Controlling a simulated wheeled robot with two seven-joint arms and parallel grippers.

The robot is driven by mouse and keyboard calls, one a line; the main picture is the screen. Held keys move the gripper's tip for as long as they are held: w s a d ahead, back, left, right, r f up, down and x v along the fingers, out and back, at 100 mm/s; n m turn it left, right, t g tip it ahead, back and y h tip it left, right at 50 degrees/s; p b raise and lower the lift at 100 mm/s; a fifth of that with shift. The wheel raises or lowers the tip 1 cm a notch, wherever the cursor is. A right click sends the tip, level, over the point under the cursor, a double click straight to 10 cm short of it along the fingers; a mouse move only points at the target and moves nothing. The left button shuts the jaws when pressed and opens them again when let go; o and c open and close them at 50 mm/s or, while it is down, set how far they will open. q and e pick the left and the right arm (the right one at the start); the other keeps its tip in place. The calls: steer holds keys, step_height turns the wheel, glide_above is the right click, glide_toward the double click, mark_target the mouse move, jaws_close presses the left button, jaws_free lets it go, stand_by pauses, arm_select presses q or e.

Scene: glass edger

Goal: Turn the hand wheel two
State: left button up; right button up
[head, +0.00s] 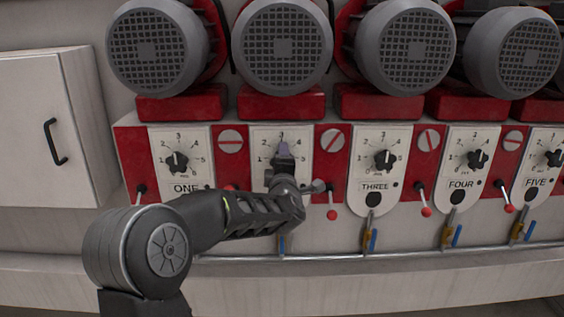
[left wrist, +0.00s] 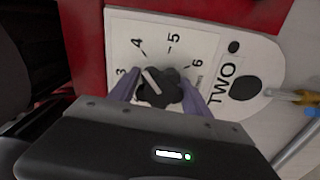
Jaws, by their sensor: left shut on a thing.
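The hand wheel two is a black lobed knob (left wrist: 158,88) with a pale pointer line, on a white dial plate (left wrist: 205,40) marked TWO. In the left wrist view its pointer line points up and left, near the 4. My left gripper (left wrist: 160,95) has its purple fingers on either side of the knob and is shut on it. In the head view my left gripper (head: 284,150) reaches up in front of the second plate (head: 262,134) and hides the knob and most of the lettering. My right gripper is not in view.
Similar knobs sit on plates ONE (head: 177,162), THREE (head: 385,160), FOUR (head: 477,159) and FIVE (head: 555,158). Red-tipped levers (head: 332,214) stick out between plates. Grey motors (head: 282,47) overhang above. A cabinet door (head: 45,130) is at left.

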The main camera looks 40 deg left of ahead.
arm_select(q)
steer(key=o, duration=1.4)
steer(key=shift+c, duration=0.2)
steer(key=b+v, duration=0.1)
steer(key=v, duration=0.6)
steer(key=shift+s+d+b, duration=0.3)
